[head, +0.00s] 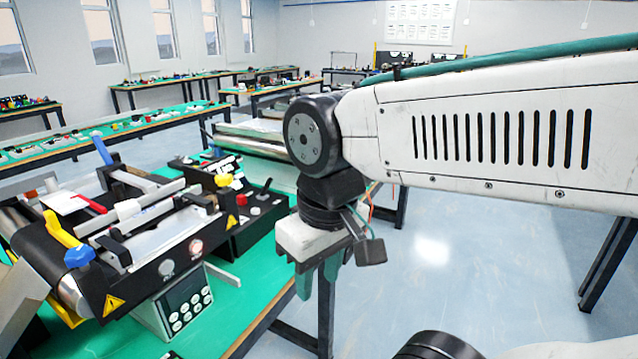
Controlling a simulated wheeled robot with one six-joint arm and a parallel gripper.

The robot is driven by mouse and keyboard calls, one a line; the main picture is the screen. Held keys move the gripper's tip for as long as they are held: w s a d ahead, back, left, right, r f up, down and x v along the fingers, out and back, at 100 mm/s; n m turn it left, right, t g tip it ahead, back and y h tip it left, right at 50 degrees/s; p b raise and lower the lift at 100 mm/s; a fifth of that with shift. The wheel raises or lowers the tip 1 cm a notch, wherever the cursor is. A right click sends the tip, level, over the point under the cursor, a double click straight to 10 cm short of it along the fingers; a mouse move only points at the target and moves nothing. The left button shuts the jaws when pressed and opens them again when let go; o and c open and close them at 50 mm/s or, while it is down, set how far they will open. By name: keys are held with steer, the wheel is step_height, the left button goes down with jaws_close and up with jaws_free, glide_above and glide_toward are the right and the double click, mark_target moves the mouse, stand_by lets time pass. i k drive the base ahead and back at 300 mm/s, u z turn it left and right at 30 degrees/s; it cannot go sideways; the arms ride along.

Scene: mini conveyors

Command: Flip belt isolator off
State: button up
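Mini conveyors stand on the green table (233,292) at the left. A black control box (243,236) beside the near conveyor carries a yellow knob (223,180), a red button (240,199) and a few small controls. I cannot tell which control is the belt isolator, nor its position. My gripper (317,283) points down near the table's right edge, to the right of the box and apart from it. Its green fingers are partly seen below the pale wrist block, and nothing is seen held. Whether they are open or shut is unclear.
The near conveyor (150,250) has yellow and blue levers, rollers and a grey keypad unit (178,306) in front. More green benches with small parts stand behind. Blue floor (440,270) is open at the right, with a dark table leg (608,265) at the far right.

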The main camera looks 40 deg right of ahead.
mark_target(268, 182)
steer(key=z, duration=0.55)
steer(key=k, duration=0.6)
steer(key=z, duration=0.15)
steer(key=i, duration=1.2)
steer(key=u, duration=0.65)
